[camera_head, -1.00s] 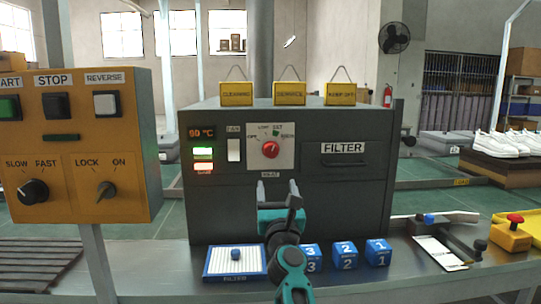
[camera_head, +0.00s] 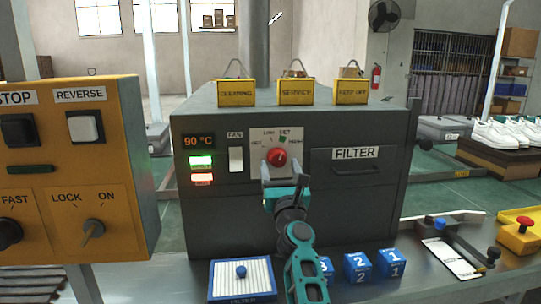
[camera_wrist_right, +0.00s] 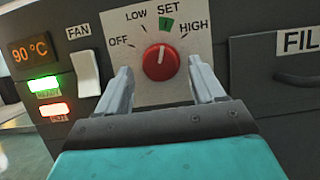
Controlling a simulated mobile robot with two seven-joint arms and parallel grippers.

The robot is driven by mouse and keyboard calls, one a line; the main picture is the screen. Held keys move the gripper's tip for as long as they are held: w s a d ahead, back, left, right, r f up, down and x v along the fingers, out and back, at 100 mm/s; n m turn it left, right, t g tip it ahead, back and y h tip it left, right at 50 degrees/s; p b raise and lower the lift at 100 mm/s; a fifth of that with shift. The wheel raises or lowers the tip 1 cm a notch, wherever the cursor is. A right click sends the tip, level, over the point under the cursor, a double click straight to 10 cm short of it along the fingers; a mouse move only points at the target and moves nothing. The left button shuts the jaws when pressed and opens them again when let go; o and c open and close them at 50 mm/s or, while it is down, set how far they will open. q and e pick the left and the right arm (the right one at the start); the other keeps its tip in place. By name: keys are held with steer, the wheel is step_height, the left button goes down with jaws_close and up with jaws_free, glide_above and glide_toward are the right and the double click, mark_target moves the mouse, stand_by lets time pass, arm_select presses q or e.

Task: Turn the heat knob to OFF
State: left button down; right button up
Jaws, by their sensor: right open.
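The red heat knob (camera_head: 277,157) is on a white dial plate (camera_head: 256,137) on the front of the dark grey heater box. My right gripper (camera_head: 280,168) is just below and in front of the knob. Its open fingers (camera_wrist_right: 159,68) appear on either side of the knob's lower part, with gaps visible; contact is not seen. My left gripper is out of view.
A white FAN switch (camera_head: 236,159) and a 90 °C display (camera_head: 198,140) are left of the dial. A FILTER drawer (camera_head: 350,170) is at right. An orange control panel (camera_head: 140,150) stands at far left. Blue numbered blocks (camera_head: 358,267) and a filter tray (camera_head: 212,296) are below.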

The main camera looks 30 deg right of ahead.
steer(key=shift+w+d+r, duration=0.15)
steer(key=shift+w+r, duration=0.05)
steer(key=shift+w, duration=0.2)
steer(key=shift+s, duration=0.15)
steer(key=shift+c, duration=0.4)
steer(key=c, duration=1)
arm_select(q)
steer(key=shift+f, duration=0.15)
